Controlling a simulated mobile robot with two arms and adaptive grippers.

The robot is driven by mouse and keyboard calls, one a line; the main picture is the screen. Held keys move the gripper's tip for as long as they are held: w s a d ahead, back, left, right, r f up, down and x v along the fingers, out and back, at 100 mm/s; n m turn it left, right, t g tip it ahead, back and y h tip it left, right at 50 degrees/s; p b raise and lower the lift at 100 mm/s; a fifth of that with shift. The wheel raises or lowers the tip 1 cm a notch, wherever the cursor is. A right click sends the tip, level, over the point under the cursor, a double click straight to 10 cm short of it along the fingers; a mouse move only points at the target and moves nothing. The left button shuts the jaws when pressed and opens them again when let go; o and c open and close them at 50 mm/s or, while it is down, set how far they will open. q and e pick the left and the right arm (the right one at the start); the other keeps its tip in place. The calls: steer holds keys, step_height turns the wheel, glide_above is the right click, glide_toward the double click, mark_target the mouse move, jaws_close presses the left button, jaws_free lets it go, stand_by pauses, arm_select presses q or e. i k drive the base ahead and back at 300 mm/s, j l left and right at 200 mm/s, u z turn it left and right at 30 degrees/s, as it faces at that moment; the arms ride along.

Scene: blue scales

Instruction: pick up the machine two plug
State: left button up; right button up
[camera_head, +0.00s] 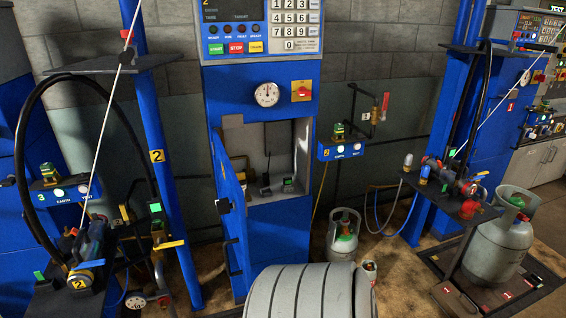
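Machine two is the tall blue cabinet (222,90) in the middle, with its door (230,212) standing open. To its right, a small blue earth/test box marked 2 (342,151) has a green and brass fitting (338,131) on top. At the lower left, a blue and metal connector with a yellow 2 tag (84,277) rests on a dark stand. I cannot tell for sure which of these two is the machine two plug. Neither of my grippers shows in this view.
A blue post (159,150) and a black hose (22,165) stand at the left. A grey ribbed rounded object (310,291) fills the bottom centre. Gas cylinders (342,234) (500,247) stand on the right. Bare floor (400,285) shows between them.

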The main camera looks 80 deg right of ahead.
mark_target(265, 179)
steer(key=k+l, duration=0.15)
steer(key=l, duration=0.2)
steer(key=k+l, duration=0.15)
steer(key=l, duration=0.2)
steer(key=k+l, duration=0.15)
steer(key=l, duration=0.2)
steer(key=k+l, duration=0.15)
steer(key=l, duration=0.2)
steer(key=k+l, duration=0.15)
steer(key=l, duration=0.2)
steer(key=k+l, duration=0.1)
steer(key=l, duration=0.25)
steer(key=k+l, duration=0.15)
steer(key=l, duration=0.2)
